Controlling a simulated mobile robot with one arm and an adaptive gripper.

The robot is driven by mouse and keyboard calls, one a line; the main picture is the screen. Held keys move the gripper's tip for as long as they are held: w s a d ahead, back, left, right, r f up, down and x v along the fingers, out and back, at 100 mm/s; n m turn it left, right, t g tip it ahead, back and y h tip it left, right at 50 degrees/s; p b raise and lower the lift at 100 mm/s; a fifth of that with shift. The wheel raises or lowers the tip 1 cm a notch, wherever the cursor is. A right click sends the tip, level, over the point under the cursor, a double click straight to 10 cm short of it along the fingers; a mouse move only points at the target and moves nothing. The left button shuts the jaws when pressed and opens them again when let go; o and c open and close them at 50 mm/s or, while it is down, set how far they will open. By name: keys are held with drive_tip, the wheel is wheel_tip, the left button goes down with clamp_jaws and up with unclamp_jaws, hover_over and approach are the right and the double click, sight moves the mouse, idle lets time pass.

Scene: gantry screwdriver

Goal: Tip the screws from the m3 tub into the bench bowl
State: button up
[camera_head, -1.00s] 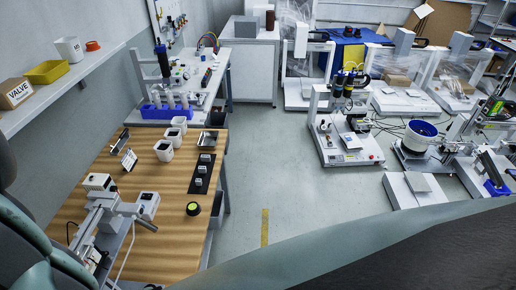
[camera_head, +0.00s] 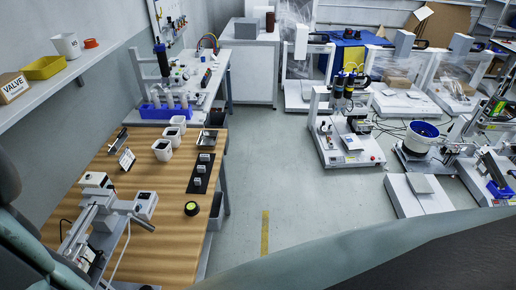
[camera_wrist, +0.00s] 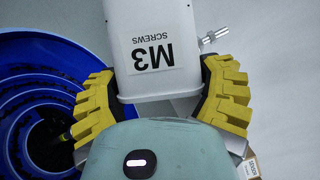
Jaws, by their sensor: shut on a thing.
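The m3 tub (camera_wrist: 183,18) is a white tub with a label reading M3 SCREWS, seen in the wrist view. My gripper (camera_wrist: 163,78) has its yellow ridged fingers shut on both sides of it. A blue bowl (camera_wrist: 18,42) with stepped spiral rings and a dark inside lies to the left of the tub in the wrist view. In the head view a blue-rimmed bowl (camera_head: 422,128) stands on a white base at the right. I cannot tell whether it is the bench bowl. The tub's opening and the screws do not show, and my gripper is outside the head view.
A wooden bench (camera_head: 170,215) at the left holds white tubs (camera_head: 162,150) and a black strip (camera_head: 202,172). Gantry machines (camera_head: 345,145) stand at the right. A blue tray (camera_head: 497,189) is at the far right. Grey floor (camera_head: 290,200) lies open between.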

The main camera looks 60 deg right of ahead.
drive_tip(key=shift+w+d+f+m+t+b, duration=0.15)
drive_tip(key=shift+m+t+b, duration=0.1)
drive_tip(key=shift+m+b, duration=0.35)
drive_tip(key=shift+w+d+r+m+t+b, duration=0.1)
drive_tip(key=shift+d+m+t+b, duration=0.2)
drive_tip(key=shift+m, duration=0.5)
drive_tip(key=shift+w+d+f+m+t+b, duration=0.1)
drive_tip(key=shift+m+t+b, duration=0.15)
drive_tip(key=shift+m+b, duration=0.4)
wheel_tip(320, 180, up, 7)
drive_tip(key=p, duration=0.6)
drive_tip(key=shift+a, duration=0.1)
drive_tip(key=shift+s+y, duration=0.1)
drive_tip(key=shift+y, duration=0.2)
drive_tip(key=r+n+g+p, duration=0.1)
drive_tip(key=n+p, duration=0.1)
drive_tip(key=n, duration=0.1)
drive_tip(key=shift+r, duration=0.2)
drive_tip(key=shift+r+n+g+p, duration=0.2)
drive_tip(key=shift+n+g+p, duration=0.35)
drive_tip(key=shift+n, duration=0.3)
drive_tip(key=shift+n+p, duration=0.3)
drive_tip(key=shift+n, duration=0.2)
drive_tip(key=shift+f+n+h, duration=0.2)
drive_tip(key=shift+n+h, duration=0.2)
drive_tip(key=shift+h, duration=0.1)
